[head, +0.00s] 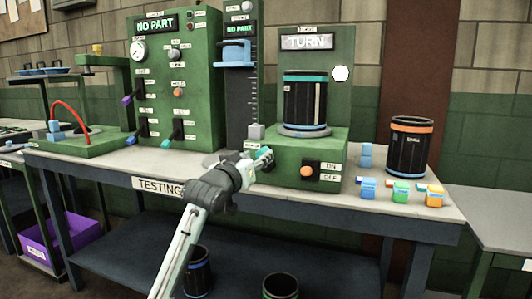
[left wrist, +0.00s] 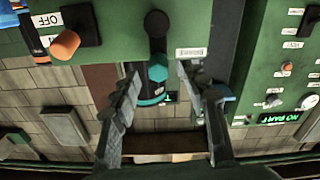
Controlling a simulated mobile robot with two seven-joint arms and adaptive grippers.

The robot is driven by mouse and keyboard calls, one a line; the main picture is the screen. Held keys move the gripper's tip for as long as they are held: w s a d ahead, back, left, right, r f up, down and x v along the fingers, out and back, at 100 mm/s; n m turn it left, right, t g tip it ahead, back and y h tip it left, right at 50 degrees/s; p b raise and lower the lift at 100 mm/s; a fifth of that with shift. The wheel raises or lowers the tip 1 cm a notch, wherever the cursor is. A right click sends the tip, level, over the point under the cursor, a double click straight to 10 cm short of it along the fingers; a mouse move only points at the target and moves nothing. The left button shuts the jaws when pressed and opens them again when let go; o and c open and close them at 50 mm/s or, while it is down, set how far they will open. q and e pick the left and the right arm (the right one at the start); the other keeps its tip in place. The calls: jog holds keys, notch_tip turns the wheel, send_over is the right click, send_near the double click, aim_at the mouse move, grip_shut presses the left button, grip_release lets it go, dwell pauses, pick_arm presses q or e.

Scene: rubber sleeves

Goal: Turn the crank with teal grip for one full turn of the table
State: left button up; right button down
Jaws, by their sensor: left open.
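The crank's teal grip (head: 263,153) is at the left side of the green turntable box (head: 285,180). It also shows in the left wrist view (left wrist: 157,68), below the crank's dark hub (left wrist: 157,24). My left gripper (head: 250,162) is open at the crank. In the left wrist view its fingers (left wrist: 158,72) lie on either side of the teal grip, with gaps visible. The round table (head: 305,131) on the box carries an upright black sleeve (head: 304,100) with a teal upper band and a blue lower band. The sign above reads TURN. My right gripper is not in view.
An orange ON/OFF switch (head: 306,171) is on the box front. A black sleeve with an orange band (head: 409,146) and several small coloured blocks stand on the bench (head: 335,196) at right. A tall green panel (head: 180,90) and a height gauge (head: 240,80) stand left.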

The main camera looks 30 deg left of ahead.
aim_at(259, 155)
pick_arm(q)
jog(key=x, duration=0.3)
jog(key=shift+w, duration=0.4)
jog(key=shift+w+a, duration=0.1)
jog(key=shift+w, duration=0.3)
jog(key=c, duration=0.8)
grip_shut()
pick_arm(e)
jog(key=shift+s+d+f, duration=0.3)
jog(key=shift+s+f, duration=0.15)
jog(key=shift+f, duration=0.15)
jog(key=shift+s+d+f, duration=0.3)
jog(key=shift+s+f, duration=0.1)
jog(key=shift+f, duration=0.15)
